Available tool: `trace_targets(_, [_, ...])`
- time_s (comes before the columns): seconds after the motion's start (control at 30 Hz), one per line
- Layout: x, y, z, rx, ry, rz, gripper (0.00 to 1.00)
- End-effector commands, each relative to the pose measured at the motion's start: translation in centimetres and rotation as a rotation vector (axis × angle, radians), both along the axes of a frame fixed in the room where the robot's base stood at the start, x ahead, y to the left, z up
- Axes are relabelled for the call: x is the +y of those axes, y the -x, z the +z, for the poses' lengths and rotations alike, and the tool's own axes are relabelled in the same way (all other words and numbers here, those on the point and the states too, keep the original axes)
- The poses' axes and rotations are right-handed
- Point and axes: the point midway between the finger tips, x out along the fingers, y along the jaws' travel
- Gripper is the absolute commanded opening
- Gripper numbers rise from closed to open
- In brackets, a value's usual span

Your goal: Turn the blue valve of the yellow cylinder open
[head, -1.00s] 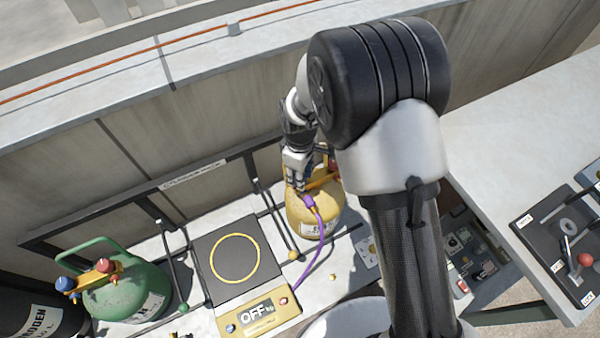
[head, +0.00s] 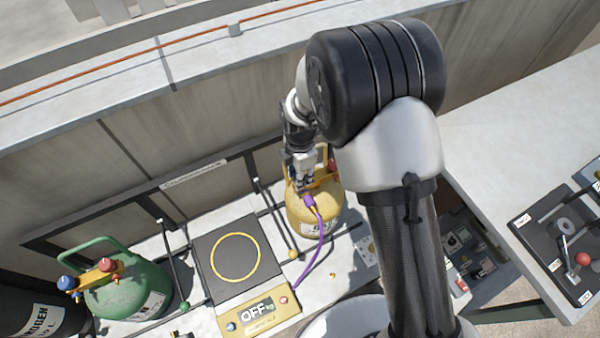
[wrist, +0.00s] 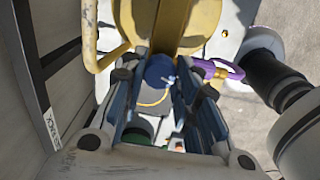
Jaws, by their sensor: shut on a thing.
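The yellow cylinder (head: 314,213) stands on the grey bench in the head view; its yellow body also shows in the wrist view (wrist: 200,22). The blue valve (wrist: 160,70) shows in the wrist view between the fingers of my gripper (wrist: 160,82). In the head view my gripper (head: 303,182) is at the top of the cylinder, and the valve is hidden behind it. The fingers are shut on the blue valve. A purple hose (head: 321,240) with a purple fitting (head: 309,201) is joined to the cylinder, close beside the gripper.
A scale (head: 236,254) reading OFF lies left of the cylinder. A green cylinder (head: 125,292) with blue and red valves stands further left. A wall (head: 110,165) runs close behind the bench. A grey counter (head: 520,120) with parts is at the right.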

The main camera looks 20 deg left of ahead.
Motion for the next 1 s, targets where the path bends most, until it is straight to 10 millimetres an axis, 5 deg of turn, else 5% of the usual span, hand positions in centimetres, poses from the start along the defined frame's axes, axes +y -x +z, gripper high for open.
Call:
trace_targets(0.4, [0.05, -0.04, 0.04, -0.001, -0.001, 0.236, 0.05])
trace_targets(1.0, [0.05, -0.04, 0.03, -0.001, 0.000, 0.289, 0.05])
